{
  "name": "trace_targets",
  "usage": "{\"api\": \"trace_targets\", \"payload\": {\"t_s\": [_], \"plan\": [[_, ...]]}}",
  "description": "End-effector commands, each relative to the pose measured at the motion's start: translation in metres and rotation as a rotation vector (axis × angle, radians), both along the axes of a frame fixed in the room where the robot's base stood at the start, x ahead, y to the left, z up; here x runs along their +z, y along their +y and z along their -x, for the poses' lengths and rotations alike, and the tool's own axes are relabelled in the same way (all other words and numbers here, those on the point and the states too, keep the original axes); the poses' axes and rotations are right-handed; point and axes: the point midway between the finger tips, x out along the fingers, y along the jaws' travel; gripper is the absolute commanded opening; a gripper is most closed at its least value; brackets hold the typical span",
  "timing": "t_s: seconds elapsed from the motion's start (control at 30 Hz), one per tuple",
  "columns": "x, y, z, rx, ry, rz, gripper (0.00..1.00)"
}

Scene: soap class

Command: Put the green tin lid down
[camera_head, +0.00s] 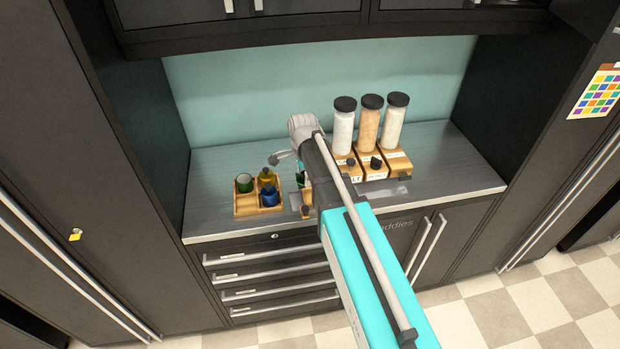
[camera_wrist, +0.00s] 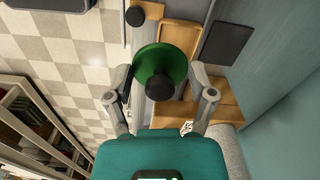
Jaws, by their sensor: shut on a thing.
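The green tin lid (camera_wrist: 160,63), a round green disc with a black knob, is between the two fingers of my gripper (camera_wrist: 160,80) in the wrist view. My gripper is shut on it, and the lid is over the counter area with wooden pieces beyond it. A green tin (camera_head: 244,183) stands in a wooden caddy (camera_head: 245,210) at the left.
The caddy also holds amber (camera_head: 267,176) and blue (camera_head: 269,196) containers. Several jars with black caps, such as the pink one (camera_head: 367,125), stand on wooden dispensers at the counter's back. The grey counter (camera_head: 450,165) is clear at right. A dark slab (camera_wrist: 227,43) lies near the wall.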

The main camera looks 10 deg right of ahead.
Motion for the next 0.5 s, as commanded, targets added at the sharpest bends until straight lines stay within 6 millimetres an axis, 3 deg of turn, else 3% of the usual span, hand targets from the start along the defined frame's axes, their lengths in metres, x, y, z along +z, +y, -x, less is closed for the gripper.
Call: {"api": "trace_targets", "payload": {"t_s": [0.27, 0.5], "plan": [[-0.004, -0.002, -0.007, -0.001, 0.0, 0.0, 0.42], [-0.02, -0.011, -0.039, -0.003, 0.0, 0.0, 0.42]]}}
